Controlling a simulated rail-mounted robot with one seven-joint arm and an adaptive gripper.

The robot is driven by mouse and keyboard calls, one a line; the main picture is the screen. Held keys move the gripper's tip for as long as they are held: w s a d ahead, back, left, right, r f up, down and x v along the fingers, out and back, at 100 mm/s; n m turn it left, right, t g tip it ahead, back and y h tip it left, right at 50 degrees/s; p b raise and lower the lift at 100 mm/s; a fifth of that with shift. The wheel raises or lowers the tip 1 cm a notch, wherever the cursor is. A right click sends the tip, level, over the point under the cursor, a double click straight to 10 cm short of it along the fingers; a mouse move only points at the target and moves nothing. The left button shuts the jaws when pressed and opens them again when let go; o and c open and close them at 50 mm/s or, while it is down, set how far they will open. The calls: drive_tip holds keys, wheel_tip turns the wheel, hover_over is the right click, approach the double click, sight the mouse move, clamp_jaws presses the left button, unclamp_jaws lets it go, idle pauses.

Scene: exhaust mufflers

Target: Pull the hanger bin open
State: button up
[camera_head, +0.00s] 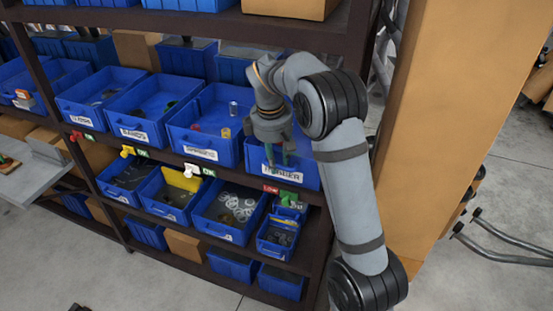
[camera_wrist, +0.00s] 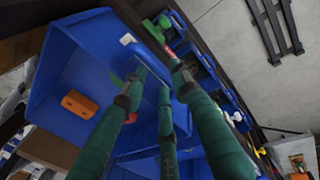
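The hanger bin (camera_head: 309,171) is a blue bin at the right end of the shelf's upper bin row, with a white label on its front. My gripper (camera_head: 277,158) points down at its front rim, and its green fingers overlap the front wall. In the wrist view, three green fingers (camera_wrist: 160,76) surround a blue edge near their tips; whether they touch or clamp it is unclear. An orange block (camera_wrist: 80,104) with dark holes lies inside the blue bin there. My wrist hides part of the bin in the head view.
Blue bins with small parts, such as the bin (camera_head: 201,148) to the left, fill the row. Smaller bins (camera_head: 227,236) sit below. A dark shelf upright (camera_head: 316,262) and a large cardboard box (camera_head: 452,90) stand to the right. Floor (camera_head: 190,283) shows in front.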

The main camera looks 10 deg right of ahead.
clamp_jaws()
idle(0.8)
